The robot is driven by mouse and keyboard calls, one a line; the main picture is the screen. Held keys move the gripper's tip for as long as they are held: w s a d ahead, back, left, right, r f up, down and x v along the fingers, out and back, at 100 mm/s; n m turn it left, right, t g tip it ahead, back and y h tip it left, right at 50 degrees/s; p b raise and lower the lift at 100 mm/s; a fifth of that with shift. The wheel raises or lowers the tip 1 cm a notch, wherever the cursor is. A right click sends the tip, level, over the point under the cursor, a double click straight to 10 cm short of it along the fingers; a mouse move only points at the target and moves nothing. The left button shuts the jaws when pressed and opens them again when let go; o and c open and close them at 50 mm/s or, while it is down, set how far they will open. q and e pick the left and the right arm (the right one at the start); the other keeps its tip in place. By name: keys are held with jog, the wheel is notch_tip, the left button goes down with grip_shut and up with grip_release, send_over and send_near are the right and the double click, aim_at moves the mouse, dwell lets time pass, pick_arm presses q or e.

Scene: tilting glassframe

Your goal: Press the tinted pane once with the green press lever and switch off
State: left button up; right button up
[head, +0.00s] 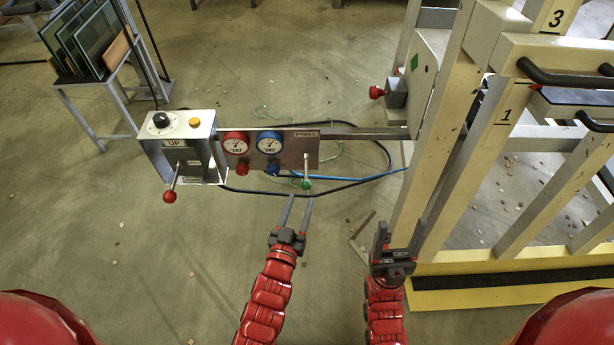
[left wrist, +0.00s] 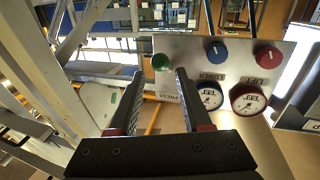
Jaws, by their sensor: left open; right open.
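The green press lever (head: 306,184) hangs at the right end of a metal panel (head: 300,155), under the PRESS label. Its green ball (left wrist: 160,62) also shows in the left wrist view, in line with the gap between the fingertips. My left gripper (head: 299,197) is open just below the lever, pointing at it; contact cannot be told. My right gripper (head: 400,232) is open and empty, in front of the cream frame's post. A control box (head: 205,170) at left carries a black rotary knob (head: 161,120). I cannot pick out the tinted pane in the frame.
A blue gauge (head: 269,142) and red gauge (head: 235,142) sit left of the lever. A red-balled lever (head: 170,196) juts from the box. A cream frame (head: 500,110) fills the right. Glass panes (head: 97,36) stand in a rack at back left. Cables lie on the floor.

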aim_at(308, 180)
pick_arm(q)
jog(key=b+x, duration=0.1)
jog(key=x, duration=0.9)
grip_shut()
dwell(1.2)
